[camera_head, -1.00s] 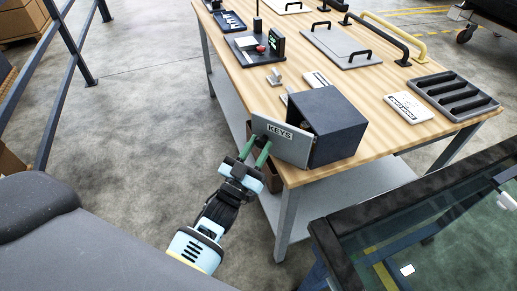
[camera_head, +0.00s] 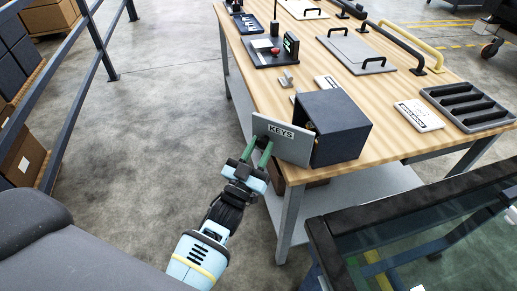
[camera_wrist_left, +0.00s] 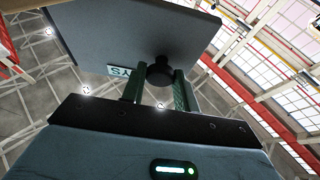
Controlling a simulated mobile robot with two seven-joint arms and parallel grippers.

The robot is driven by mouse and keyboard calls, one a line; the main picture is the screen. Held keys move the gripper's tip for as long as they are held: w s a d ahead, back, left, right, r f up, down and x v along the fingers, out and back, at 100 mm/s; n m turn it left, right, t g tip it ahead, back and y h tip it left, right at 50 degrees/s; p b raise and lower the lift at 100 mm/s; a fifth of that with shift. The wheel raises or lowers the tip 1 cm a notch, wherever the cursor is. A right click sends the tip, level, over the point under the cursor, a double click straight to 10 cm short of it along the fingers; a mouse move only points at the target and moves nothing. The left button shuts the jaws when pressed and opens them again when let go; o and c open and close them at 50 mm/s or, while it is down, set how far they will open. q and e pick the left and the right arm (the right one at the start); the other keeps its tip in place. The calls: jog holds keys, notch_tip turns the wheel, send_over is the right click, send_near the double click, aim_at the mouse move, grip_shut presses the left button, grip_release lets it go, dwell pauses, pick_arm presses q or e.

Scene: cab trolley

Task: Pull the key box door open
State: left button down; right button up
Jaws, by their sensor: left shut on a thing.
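The key box (camera_head: 341,124) is a dark box at the near corner of the wooden table. Its grey door (camera_head: 285,145), labelled KEYS, stands swung part way out from the box front. My left gripper (camera_head: 262,149) reaches up to the door from the lower left. In the left wrist view, its green fingers (camera_wrist_left: 158,92) are shut on a round black knob (camera_wrist_left: 160,71) on the face of the door (camera_wrist_left: 120,40). The inside of the box is mostly hidden behind the door. My right gripper is not in view.
On the table (camera_head: 395,143) stand a black tray (camera_head: 468,104), a white sign (camera_head: 418,115), a grey panel with handles (camera_head: 355,52) and a device with a red button (camera_head: 271,50). A dark-framed glass panel (camera_head: 430,230) is at the near right. Concrete floor is clear left of the table.

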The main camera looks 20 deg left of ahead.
pick_arm(q)
jog(key=c, duration=1.1)
grip_release()
jog(key=shift+o, duration=0.2)
jog(key=d+v, duration=0.1)
jog(key=v, duration=0.6)
jog(key=shift+s+a+b, duration=0.4)
jog(key=shift+a+b, duration=0.05)
jog(key=shift+a, duration=0.05)
jog(key=shift+f, duration=0.1)
